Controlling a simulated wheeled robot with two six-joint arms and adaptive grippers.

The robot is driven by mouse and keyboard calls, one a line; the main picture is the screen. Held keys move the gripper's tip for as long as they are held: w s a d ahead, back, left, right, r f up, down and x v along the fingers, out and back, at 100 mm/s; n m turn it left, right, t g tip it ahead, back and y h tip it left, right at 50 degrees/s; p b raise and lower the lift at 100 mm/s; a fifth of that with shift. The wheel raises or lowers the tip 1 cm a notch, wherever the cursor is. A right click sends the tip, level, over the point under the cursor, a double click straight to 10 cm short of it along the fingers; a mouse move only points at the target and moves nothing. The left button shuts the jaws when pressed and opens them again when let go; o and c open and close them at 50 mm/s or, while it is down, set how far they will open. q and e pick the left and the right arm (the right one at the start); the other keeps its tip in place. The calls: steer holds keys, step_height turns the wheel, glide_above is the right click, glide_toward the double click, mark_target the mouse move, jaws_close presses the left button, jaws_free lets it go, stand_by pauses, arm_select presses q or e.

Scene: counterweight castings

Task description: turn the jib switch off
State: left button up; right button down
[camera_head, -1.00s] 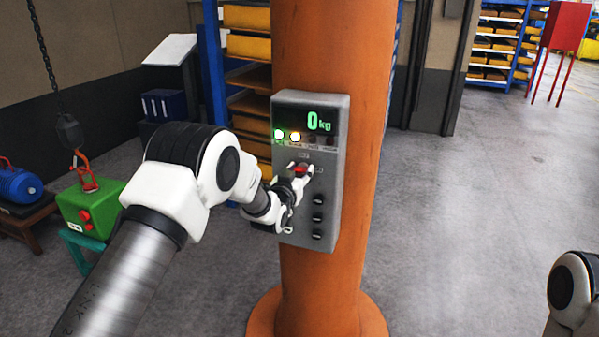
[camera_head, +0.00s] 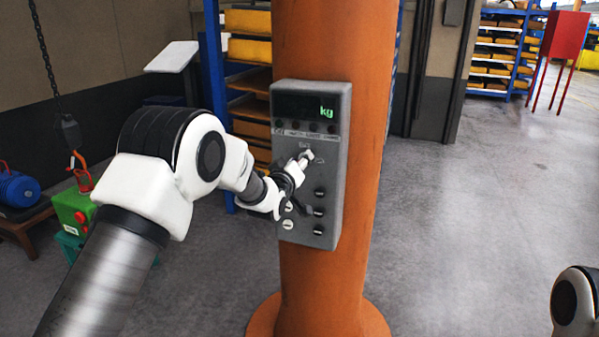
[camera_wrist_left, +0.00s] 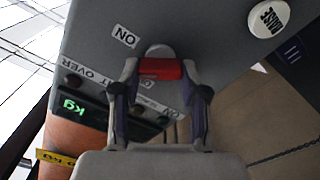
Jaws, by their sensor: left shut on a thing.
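The grey control box (camera_head: 332,228) is fixed to the orange column. Its display (camera_head: 300,105) shows only "kg" with no digit, and its row of lamps (camera_head: 305,127) is dark. My left gripper (camera_head: 304,158) is at the upper middle of the box face. In the left wrist view, the red handle of the jib switch (camera_wrist_left: 160,69) sits between the fingertips of my left gripper (camera_wrist_left: 160,78), which is shut on it. An "ON" label (camera_wrist_left: 125,36) is beside the switch. The gripper hides most of the switch in the head view. My right gripper is out of view.
Several dark buttons (camera_head: 319,212) and pale ones sit below the switch; a white "RAISE" button (camera_wrist_left: 268,18) shows in the left wrist view. The orange column (camera_head: 320,285) stands behind the box.

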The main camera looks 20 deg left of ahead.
arm_select(q)
steer(key=shift+a+f+n+b, duration=0.1)
steer(key=shift+f+n+b, duration=0.1)
steer(key=shift+n+b, duration=2)
steer(key=shift+f+n+b, duration=0.2)
steer(key=shift+n+b, duration=0.7)
steer(key=shift+n, duration=2.5)
steer(key=o, duration=1.1)
steer(key=shift+c, duration=0.2)
steer(key=shift+o, duration=0.4)
steer(key=shift+w, duration=0.1)
steer(key=shift+r, duration=0.1)
